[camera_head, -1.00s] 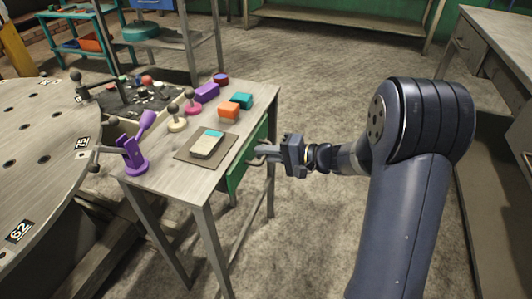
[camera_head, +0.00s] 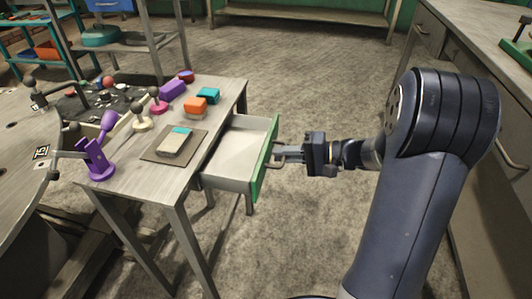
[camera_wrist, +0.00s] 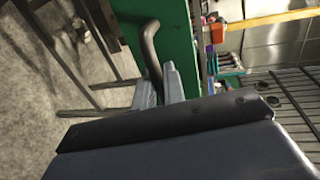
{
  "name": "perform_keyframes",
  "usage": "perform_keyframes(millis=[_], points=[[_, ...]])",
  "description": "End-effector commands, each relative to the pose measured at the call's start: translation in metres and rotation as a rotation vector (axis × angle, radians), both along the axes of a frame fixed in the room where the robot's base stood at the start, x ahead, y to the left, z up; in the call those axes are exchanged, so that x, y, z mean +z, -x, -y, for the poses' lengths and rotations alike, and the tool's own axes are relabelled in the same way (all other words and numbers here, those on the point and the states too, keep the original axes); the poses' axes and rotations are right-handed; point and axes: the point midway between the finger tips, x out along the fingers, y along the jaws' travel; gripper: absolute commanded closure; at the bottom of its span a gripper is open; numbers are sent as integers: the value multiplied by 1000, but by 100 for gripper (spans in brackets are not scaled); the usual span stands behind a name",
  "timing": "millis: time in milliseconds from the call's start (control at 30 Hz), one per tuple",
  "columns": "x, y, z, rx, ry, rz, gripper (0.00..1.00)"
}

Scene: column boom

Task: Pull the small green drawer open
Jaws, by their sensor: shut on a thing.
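The small green drawer (camera_head: 265,158) stands pulled out from the right side of the small table. Its green front faces right, and its pale inside shows empty. My gripper (camera_head: 283,157) is at the drawer front, shut on the drawer's handle (camera_head: 275,164). In the wrist view the bent dark handle (camera_wrist: 149,45) runs down to the jaws (camera_wrist: 160,88), with the green front (camera_wrist: 178,40) behind it. The lower part of the handle is hidden by the jaws there.
A grey workbench (camera_head: 450,60) stands at the right. Bare floor lies between.

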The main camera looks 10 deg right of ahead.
Motion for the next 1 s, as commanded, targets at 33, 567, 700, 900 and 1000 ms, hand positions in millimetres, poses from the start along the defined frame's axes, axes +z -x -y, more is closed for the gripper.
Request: perform_keyframes(millis=[33, 567, 700, 900, 1000], points=[[-1, 1, 3, -2, 1, -1, 100], [0, 2, 4, 0, 1, -1, 75], [0, 2, 4, 0, 1, -1, 75], [3, 4, 12, -4, 1, 0, 75], [7, 9, 26, -5, 1, -1, 75]])
